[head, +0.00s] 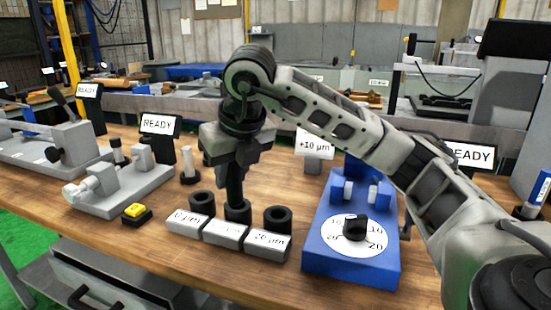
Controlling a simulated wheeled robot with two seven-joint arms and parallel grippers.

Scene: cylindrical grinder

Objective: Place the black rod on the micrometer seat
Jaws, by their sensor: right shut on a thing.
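My right gripper (236,160) points down over the middle of the table and is shut on the upper part of the black rod (235,187). The rod is upright, and its lower end meets the middle black ring-shaped holder (238,211); I cannot tell whether it is still inside. A grey device (120,190) with two facing cylindrical parts, which looks like the micrometer with its seat, stands to the left, apart from the gripper. My left gripper is not in view.
Black holders (201,202) (278,219) flank the middle one, behind grey labelled blocks (268,246). A yellow button (135,211) sits left of them. A blue dial unit (350,265) stands right, under my right arm. READY signs (159,124) stand behind. Wooden tabletop (180,265) is clear in front.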

